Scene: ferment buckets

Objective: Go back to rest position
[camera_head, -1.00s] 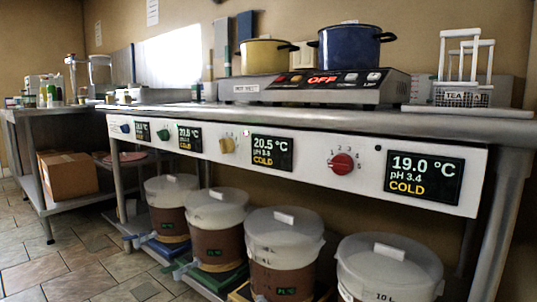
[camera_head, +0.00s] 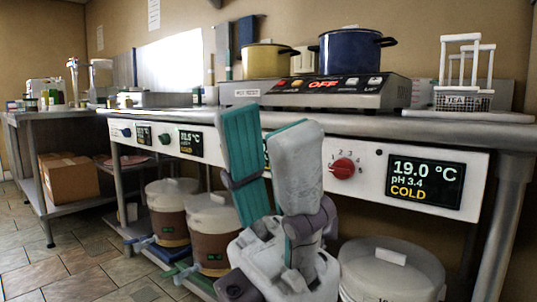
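The gripper hides part of the panel and some of the buckets below. The red knob (camera_head: 343,168) shows just right of the gripper. The right display (camera_head: 425,180) reads 19.0 °C, pH 3.4, COLD.
A metal table (camera_head: 470,132) above the panel bears a hot plate (camera_head: 335,90) with a blue pot (camera_head: 348,55). A yellow pot (camera_head: 266,60) is beside it. Lidded buckets, one at lower right (camera_head: 390,270), stand underneath. Open tiled floor (camera_head: 60,265) lies at lower left.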

